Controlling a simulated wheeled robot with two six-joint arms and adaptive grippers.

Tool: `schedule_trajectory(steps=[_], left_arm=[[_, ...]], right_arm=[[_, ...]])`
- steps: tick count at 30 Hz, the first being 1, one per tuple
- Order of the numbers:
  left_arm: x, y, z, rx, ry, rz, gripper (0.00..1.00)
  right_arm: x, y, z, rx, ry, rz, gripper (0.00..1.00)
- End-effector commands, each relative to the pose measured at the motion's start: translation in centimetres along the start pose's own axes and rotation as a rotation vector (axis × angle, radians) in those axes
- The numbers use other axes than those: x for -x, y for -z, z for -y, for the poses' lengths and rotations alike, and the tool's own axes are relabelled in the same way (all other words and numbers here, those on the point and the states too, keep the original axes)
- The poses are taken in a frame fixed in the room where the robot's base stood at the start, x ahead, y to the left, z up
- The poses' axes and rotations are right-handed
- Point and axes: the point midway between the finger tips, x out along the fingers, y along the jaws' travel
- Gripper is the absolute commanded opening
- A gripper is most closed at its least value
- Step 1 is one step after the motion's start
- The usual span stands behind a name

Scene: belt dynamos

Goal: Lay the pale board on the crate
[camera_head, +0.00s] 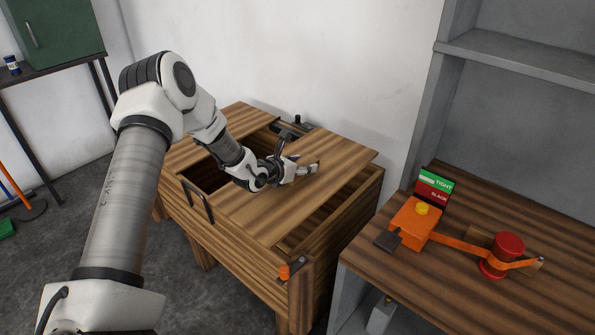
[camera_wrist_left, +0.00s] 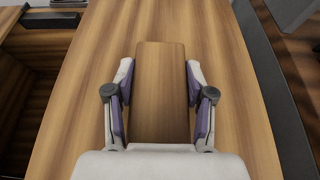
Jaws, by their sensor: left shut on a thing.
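The pale board (camera_head: 262,205) is a flat striped wooden panel over the top of the wooden crate (camera_head: 240,237). It lies at a skew, with dark openings of the crate showing on its left and along its right front side. I cannot tell whether it rests fully on the rim or hovers slightly. My left gripper (camera_head: 314,168) is low over the board's middle. In the left wrist view, its two fingers (camera_wrist_left: 160,75) are on either side of a brown block (camera_wrist_left: 160,105) on the board, shut on it. My right gripper is not in view.
The crate has a dark handle (camera_head: 199,201) and an orange-knobbed latch (camera_head: 286,271) in front. At right, a wooden bench (camera_head: 395,283) bears an orange device (camera_head: 415,222), a red pulley (camera_head: 508,246) and a TIGHT/SLACK sign (camera_head: 434,186). A white wall stands close behind.

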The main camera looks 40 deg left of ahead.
Motion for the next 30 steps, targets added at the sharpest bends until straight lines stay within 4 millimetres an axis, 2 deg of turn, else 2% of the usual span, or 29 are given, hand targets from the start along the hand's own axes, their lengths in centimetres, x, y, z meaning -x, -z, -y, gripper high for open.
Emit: schedule_trajectory(steps=[1,6,20,24,30], left_arm=[[-0.8,0.4,0.0,-0.005,0.000,0.005,0.00],[-2.6,0.8,0.1,-0.004,0.000,0.005,0.00],[-7.4,1.7,0.1,-0.005,0.000,0.005,0.00],[-7.9,3.5,0.0,-0.002,0.000,0.004,0.00],[-8.6,5.0,0.0,-0.002,0.000,0.004,0.00]], right_arm=[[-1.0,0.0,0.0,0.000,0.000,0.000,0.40],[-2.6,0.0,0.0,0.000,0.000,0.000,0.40],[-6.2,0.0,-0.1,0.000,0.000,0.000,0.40],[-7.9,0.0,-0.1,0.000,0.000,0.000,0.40],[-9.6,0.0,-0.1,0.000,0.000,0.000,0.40]])
